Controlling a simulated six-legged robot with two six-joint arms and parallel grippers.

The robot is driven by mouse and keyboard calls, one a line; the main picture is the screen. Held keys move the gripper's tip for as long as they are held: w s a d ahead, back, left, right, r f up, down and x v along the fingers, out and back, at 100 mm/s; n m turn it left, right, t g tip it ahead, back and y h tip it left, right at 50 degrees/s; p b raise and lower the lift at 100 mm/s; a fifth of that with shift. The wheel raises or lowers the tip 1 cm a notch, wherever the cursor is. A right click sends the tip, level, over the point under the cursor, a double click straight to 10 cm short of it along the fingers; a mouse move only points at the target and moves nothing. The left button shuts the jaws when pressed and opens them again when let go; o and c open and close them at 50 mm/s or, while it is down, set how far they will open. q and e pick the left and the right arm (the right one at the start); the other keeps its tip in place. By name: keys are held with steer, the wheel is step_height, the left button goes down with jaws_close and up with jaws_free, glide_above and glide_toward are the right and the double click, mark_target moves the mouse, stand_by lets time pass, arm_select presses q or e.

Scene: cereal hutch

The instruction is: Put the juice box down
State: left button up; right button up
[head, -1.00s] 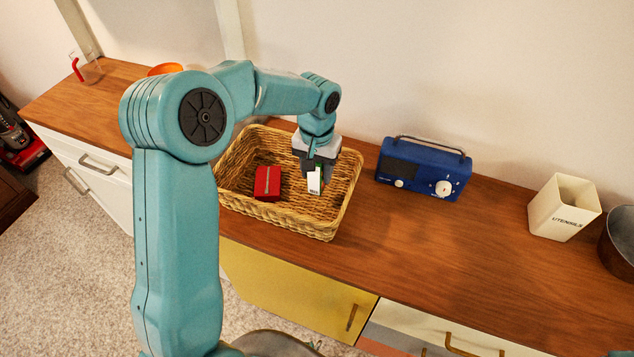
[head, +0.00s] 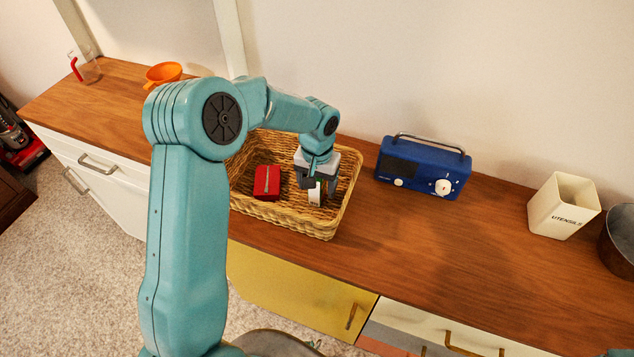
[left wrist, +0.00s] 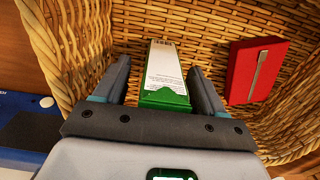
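The juice box (left wrist: 164,68), white with a green end, is in the wicker basket (head: 290,227). It also shows in the head view as a small white patch (head: 315,195), largely covered by the gripper. My left gripper (head: 320,190) is down inside the basket at its right side. In the left wrist view its two fingers (left wrist: 160,78) stand apart on either side of the box, with a gap visible on the left. The gripper looks open around the box. My right gripper is not in view.
A red box (head: 267,182) lies in the basket, left of the gripper. A blue radio (head: 423,167) stands right of the basket. A utensils holder (head: 562,207) and a dark pot (head: 618,240) are further right. An orange funnel (head: 163,73) and a cup (head: 85,67) are at the left.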

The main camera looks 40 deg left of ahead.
arm_select(q)
step_height(320, 180, up, 12)
steer(key=shift+r, duration=0.15)
stand_by(0.4)
stand_by(0.5)
